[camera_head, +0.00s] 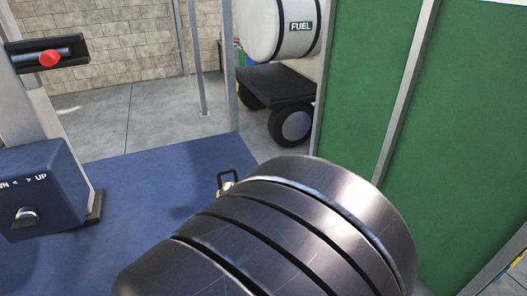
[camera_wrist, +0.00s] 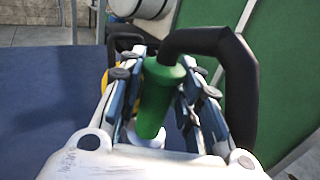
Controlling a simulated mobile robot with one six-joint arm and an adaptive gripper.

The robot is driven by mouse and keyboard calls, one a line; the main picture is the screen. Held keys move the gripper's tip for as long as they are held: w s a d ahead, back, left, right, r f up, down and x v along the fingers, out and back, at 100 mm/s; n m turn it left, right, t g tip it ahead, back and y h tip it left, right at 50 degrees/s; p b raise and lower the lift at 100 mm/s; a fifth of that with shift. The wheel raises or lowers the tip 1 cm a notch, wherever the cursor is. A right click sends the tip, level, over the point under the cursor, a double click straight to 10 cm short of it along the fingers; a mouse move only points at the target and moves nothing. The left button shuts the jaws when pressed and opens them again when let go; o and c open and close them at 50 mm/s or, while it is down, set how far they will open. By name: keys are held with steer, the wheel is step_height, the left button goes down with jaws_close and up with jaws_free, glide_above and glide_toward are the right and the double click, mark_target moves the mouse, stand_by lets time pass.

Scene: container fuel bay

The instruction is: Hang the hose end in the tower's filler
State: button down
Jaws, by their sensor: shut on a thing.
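In the wrist view my gripper (camera_wrist: 160,66) is shut on a green, upright-looking cylindrical grip (camera_wrist: 159,98), which I take to be the hose end. A thick black hose (camera_wrist: 243,85) arcs from its top over to the right and down. A yellow part (camera_wrist: 108,80) with a black loop shows just beyond the left finger. In the head view a small yellow piece with a black loop (camera_head: 228,184) shows past my arm, which hides my gripper and the green grip. I cannot make out a filler opening in either view.
A white FUEL tank (camera_head: 283,28) on a wheeled cart stands behind. Green panels (camera_head: 450,110) close off the right.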

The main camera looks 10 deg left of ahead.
steer(key=c, duration=1.1)
jaws_free()
step_height(320, 180, up, 10)
steer(key=shift+r, duration=0.1)
